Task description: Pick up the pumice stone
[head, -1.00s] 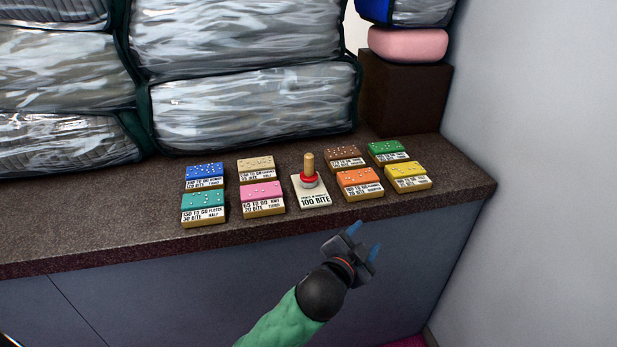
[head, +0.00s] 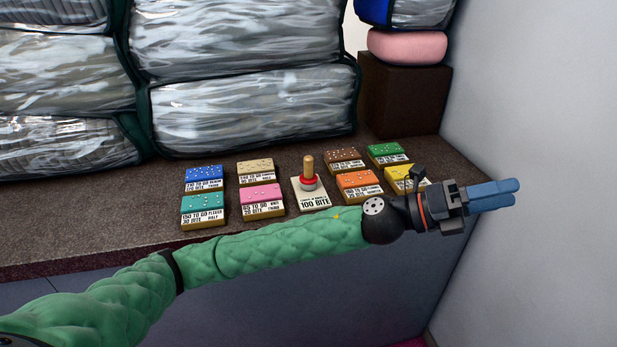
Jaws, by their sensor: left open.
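Several small coloured blocks with speckled tops and printed labels lie in two rows on the dark counter: blue (head: 204,172), teal (head: 203,203), tan (head: 255,165), pink (head: 261,193), brown (head: 345,155), orange (head: 359,180), green (head: 385,149) and yellow (head: 399,172). I cannot tell which one is the pumice stone. My left gripper (head: 493,194) is open and empty, its blue fingers pointing right, past the yellow block near the right wall. My left arm partly covers the yellow block. My right gripper is not in view.
A wooden peg with a red ring (head: 308,176) stands on a card marked "100 BITE" between the blocks. Bagged comforters (head: 255,110) are stacked behind. A dark brown box (head: 403,95) bears a pink cushion (head: 407,46). The white wall (head: 550,120) bounds the right; the counter's left part (head: 60,220) is clear.

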